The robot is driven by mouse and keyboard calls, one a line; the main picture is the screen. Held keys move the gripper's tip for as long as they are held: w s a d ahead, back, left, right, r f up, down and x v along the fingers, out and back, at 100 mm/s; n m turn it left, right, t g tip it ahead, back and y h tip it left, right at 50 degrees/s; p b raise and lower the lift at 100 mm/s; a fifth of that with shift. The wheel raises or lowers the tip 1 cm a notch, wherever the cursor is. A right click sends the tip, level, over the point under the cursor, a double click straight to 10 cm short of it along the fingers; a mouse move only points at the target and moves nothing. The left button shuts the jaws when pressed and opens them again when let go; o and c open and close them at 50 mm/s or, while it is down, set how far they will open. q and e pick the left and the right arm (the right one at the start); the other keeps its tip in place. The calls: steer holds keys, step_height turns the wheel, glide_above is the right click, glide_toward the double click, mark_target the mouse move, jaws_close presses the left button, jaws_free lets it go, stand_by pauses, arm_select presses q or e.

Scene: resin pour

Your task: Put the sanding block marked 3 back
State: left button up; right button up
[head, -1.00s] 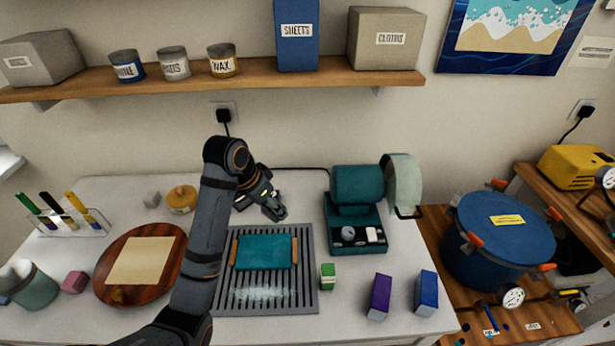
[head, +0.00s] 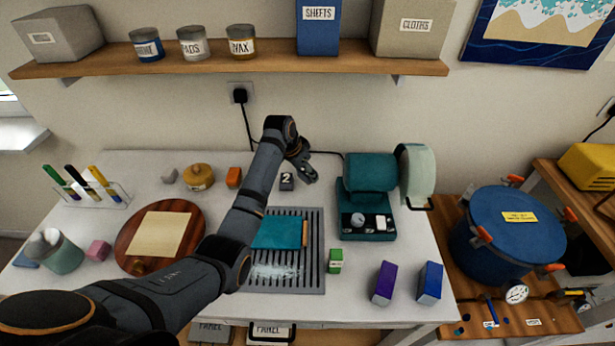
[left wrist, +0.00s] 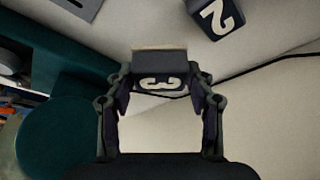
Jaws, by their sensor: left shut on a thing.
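The sanding block marked 3 (left wrist: 160,63) is dark with a pale top layer and is held between the fingers of my left gripper (left wrist: 160,98) in the left wrist view. Its number looks upside down there. In the head view my left gripper (head: 308,174) is at the back of the table, left of the teal machine; the held block is hard to make out there. A dark block marked 2 (head: 286,181) stands on the table just left of the gripper and also shows in the left wrist view (left wrist: 215,17). My right gripper is not in view.
The teal machine (head: 370,172) stands right of the gripper. A slatted grey grate (head: 315,250) with a teal board (head: 277,232) is in front. An orange block (head: 234,177) and amber jar (head: 199,177) stand left. A black cable runs along the back wall.

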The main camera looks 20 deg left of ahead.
mark_target(307, 187)
arm_select(q)
steer(key=shift+w+f, duration=0.75)
steer(key=shift+f, duration=0.1)
steer(key=shift+w+d+f, duration=0.1)
steer(key=shift+f, duration=0.35)
step_height(307, 187, down, 2)
steer(key=shift+f+p, duration=0.15)
steer(key=shift+p, duration=0.5)
steer(key=shift+f, duration=0.15)
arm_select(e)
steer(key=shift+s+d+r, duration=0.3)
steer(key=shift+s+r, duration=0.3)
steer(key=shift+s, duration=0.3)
arm_select(q)
steer(key=shift+f, duration=0.15)
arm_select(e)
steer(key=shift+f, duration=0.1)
arm_select(q)
steer(key=o, duration=1.1)
steer(key=shift+o, duration=0.2)
